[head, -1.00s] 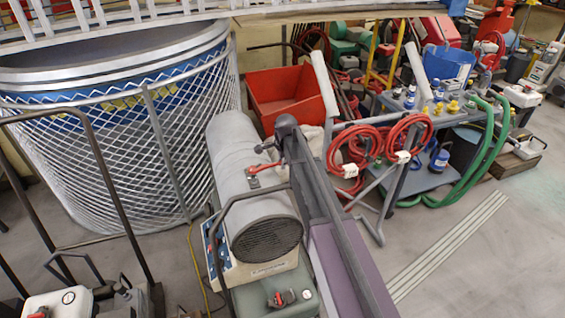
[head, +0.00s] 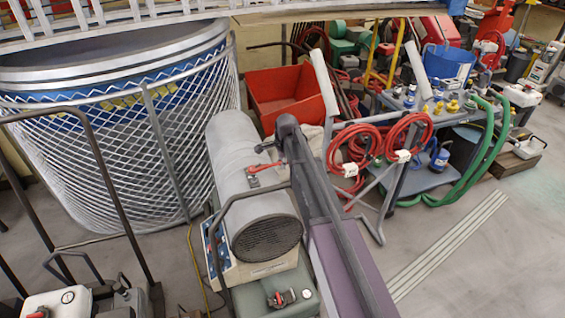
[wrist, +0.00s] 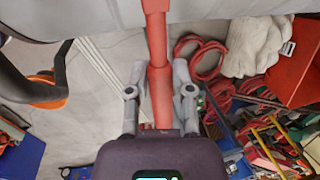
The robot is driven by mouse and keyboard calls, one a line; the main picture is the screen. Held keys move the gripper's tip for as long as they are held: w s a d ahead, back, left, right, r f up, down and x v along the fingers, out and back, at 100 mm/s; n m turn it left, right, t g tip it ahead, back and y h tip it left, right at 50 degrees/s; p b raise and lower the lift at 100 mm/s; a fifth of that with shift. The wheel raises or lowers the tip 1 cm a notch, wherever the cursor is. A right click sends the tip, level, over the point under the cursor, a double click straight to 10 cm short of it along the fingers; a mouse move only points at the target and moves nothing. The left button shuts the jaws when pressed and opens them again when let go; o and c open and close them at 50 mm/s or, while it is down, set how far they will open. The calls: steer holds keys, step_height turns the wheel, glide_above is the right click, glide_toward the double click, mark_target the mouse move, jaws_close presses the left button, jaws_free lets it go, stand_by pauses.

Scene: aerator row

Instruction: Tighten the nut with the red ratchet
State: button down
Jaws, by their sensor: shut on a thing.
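The red ratchet (head: 266,167) lies across the top of the grey cylindrical heater body in the head view. Its long red handle (wrist: 156,40) runs up the middle of the wrist view, between my fingers. My gripper (wrist: 160,75) is shut on the handle, one grey finger on each side. In the head view, the ratchet's left end meets a small fitting (head: 252,182) on the cylinder. The nut itself is too small or hidden to make out. My dark arm hides part of the ratchet's right side.
The grey cylinder (head: 228,145) sits on a wheeled unit with a curved dark handle bar (head: 222,215) close by. A rack with coiled red hoses (head: 350,150) stands to the right. A red bin (head: 290,90) is behind. Open floor (head: 490,260) lies at the lower right.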

steer(key=shift+f+b, duration=0.9)
stand_by(1.4)
steer(key=shift+r, duration=0.2)
steer(key=shift+w+a+r+n+h+p, duration=0.15)
steer(key=shift+w+r+n+p, duration=0.15)
steer(key=shift+r+p, duration=0.15)
steer(key=shift+w+a+r+n+h+p, duration=0.1)
steer(key=shift+w+r+n+h+p, duration=0.05)
steer(key=shift+r+n+p, duration=0.3)
steer(key=shift+f+b, duration=0.95)
steer(key=shift+f, duration=0.15)
stand_by(1.8)
steer(key=shift+s+d+r, duration=0.1)
steer(key=shift+s+d+r+m+t+h+p, duration=0.2)
steer(key=shift+s+r+m+t+h+p, duration=0.3)
steer(key=shift+s+r+m+p, duration=0.55)
steer(key=shift+w+f, duration=0.25)
stand_by(0.3)
